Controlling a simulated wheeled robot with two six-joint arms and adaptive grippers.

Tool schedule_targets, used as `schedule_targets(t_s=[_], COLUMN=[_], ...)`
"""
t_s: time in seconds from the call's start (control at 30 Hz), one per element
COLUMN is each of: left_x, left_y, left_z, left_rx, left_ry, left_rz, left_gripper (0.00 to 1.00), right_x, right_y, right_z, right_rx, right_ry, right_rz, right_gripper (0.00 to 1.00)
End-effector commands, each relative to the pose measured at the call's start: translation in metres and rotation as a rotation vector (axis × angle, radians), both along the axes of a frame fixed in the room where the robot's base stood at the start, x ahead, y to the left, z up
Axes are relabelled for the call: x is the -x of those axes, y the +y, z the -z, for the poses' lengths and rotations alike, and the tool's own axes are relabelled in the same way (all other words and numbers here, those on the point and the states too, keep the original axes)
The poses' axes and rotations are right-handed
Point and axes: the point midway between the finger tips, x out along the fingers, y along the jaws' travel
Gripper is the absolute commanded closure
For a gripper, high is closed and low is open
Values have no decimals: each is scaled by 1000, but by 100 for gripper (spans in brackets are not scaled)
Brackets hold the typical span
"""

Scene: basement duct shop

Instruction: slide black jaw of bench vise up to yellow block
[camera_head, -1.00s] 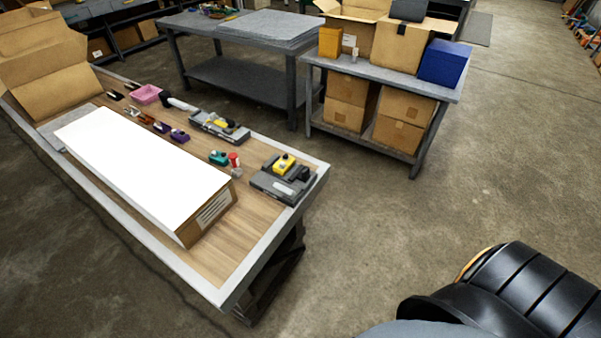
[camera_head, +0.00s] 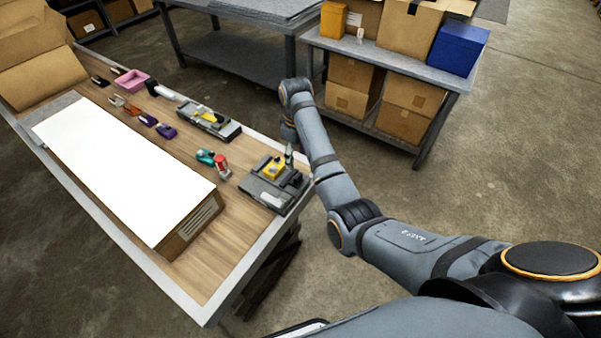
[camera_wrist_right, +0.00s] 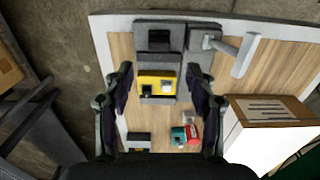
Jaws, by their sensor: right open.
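The grey bench vise (camera_head: 268,192) sits at the near right corner of the wooden-topped table. The yellow block (camera_head: 273,168) is on it, and the block also shows in the right wrist view (camera_wrist_right: 157,82). The black jaw (camera_head: 292,179) is at the vise's right side; in the wrist view the jaw (camera_wrist_right: 160,39) is above the yellow block, with a grey stretch between them. My right gripper (camera_head: 289,153) hangs over the vise. In the wrist view its open fingers (camera_wrist_right: 160,72) appear on either side of the yellow block. Contact cannot be told. My left gripper is not in view.
A long white-topped box (camera_head: 125,165) covers much of the table. A teal item (camera_head: 205,157) and a red item (camera_head: 222,168) stand near the vise. A second grey tool (camera_head: 208,121) lies farther back. A shelf table with cardboard boxes (camera_head: 403,124) stands behind my right arm.

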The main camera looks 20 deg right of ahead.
Motion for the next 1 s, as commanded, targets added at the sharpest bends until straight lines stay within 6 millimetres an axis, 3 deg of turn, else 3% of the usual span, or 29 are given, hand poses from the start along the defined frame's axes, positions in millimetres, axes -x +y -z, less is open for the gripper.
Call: schedule_targets(t_s=[0.17, 0.5, 0.7, 0.9, 1.0], left_x=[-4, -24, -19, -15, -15], left_y=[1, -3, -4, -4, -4], left_z=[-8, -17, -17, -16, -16], left_rx=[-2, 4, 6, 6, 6], left_ry=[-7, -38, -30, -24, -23], left_rz=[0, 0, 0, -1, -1], left_gripper=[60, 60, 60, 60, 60], right_x=[2, 1, 1, 1, 1], right_y=[-1, -1, -1, -1, -1], right_z=[23, 91, 105, 105, 105], right_rx=[1, 0, 0, 0, 0], right_ry=[6, 4, 0, 0, 0], right_rz=[2, 3, 3, 4, 4], right_gripper=[43, 43, 43, 43, 54])
